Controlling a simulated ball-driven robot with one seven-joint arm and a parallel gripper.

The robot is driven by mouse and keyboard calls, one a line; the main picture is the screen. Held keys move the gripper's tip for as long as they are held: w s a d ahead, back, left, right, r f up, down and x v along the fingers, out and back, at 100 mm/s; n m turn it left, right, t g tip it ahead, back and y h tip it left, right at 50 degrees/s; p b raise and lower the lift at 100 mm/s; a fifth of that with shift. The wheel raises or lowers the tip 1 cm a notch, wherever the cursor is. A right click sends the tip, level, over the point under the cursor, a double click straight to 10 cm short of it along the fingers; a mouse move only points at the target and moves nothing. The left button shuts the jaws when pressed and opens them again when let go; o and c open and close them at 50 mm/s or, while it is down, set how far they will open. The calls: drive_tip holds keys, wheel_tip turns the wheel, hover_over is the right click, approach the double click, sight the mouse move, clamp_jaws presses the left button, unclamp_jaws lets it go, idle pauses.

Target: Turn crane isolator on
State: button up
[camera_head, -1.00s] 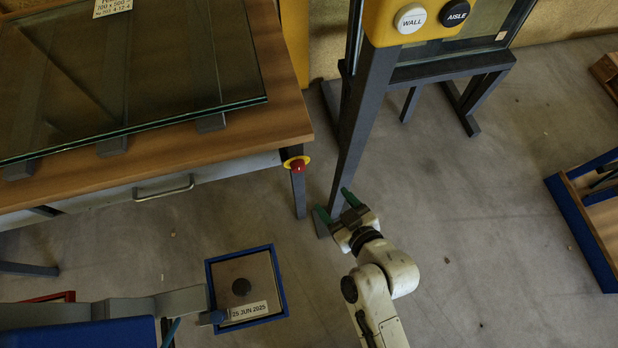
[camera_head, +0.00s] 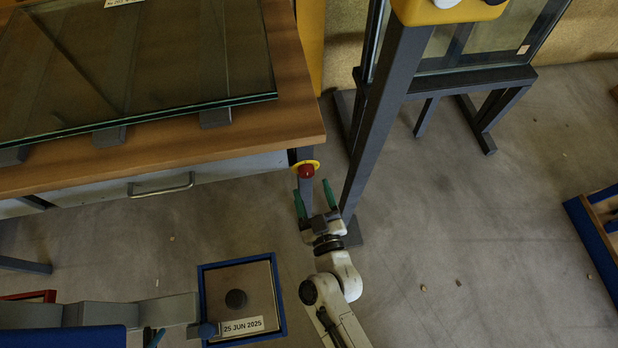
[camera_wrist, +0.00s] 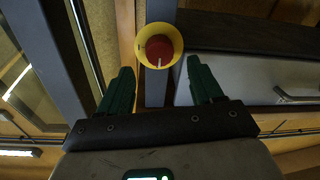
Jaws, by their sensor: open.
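A round red knob (camera_head: 306,171) on a yellow disc is fixed at the front right corner of the wooden table, by its leg. I take it as the isolator, though no label on it shows. In the wrist view the red knob (camera_wrist: 159,48) bears a short white mark at its lower edge. My gripper (camera_head: 314,190) is open and empty, its green fingers pointing toward the knob. In the wrist view the knob is ahead, between and beyond the tips of my gripper (camera_wrist: 160,68), with no contact visible.
A dark post (camera_head: 380,120) carrying a yellow button box (camera_head: 440,12) stands just right of my gripper. A blue-edged floor box (camera_head: 240,285) is at lower left. Floor at right is mostly clear.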

sight(307, 175)
drive_tip(key=shift+x, duration=2)
drive_tip(key=c, duration=1.1)
drive_tip(key=shift+o, duration=0.2)
